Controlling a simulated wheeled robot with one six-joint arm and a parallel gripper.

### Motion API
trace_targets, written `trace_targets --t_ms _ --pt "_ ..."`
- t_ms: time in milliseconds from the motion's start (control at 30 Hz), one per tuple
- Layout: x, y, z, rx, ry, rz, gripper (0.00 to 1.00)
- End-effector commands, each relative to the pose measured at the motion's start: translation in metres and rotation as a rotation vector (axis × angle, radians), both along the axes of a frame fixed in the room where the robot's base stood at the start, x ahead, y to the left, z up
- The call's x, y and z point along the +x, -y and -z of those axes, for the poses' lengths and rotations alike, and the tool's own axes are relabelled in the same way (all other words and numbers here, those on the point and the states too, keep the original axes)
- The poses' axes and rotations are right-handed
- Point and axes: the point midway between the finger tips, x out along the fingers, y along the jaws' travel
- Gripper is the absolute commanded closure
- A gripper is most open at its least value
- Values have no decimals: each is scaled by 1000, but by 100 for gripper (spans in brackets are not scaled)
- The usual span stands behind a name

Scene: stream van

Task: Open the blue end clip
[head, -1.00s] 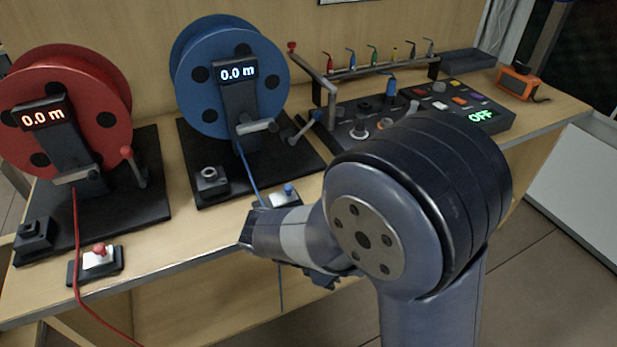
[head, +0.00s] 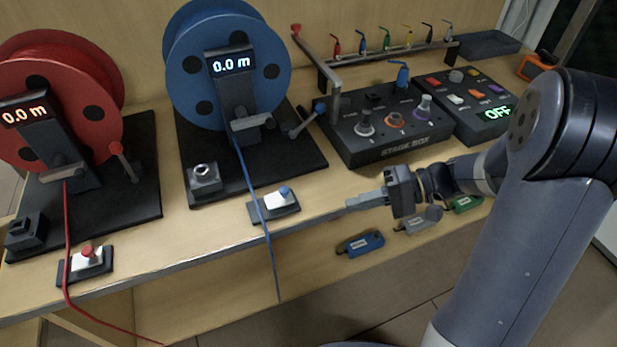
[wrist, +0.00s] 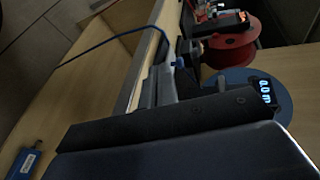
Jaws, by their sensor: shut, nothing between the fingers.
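The blue end clip (head: 278,200), a white block with a blue knob on a small dark plate, sits at the bench's front edge below the blue reel (head: 228,65). The blue cable (head: 245,175) runs down from the reel, past the plate's left side, and hangs over the edge. My gripper (head: 350,203) is shut and empty, to the right of the clip and apart from it, pointing left at the bench edge. In the wrist view the fingers (wrist: 155,90) point toward the clip's blue knob (wrist: 175,63); the cable (wrist: 100,43) crosses beyond.
A red reel (head: 62,95) with a red-knobbed clip (head: 87,256) stands at the left. The stage box (head: 395,130) and a control panel (head: 470,105) reading OFF are at the right. A blue tagged item (head: 360,243) lies on the lower shelf.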

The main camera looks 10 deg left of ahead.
Motion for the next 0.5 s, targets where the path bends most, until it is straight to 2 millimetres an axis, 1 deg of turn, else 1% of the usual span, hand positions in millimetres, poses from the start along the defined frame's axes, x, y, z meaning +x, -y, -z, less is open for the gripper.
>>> trace_targets --t_ms 33,100,233,367,500 --pt "10 7 -7 34 4 61 100" --pt "20 13 -13 70 10 119 100" --pt "28 16 -18 99 15 165 100" --pt "27 4 -17 103 15 165 100" --pt "25 -20 -12 101 14 161 100"
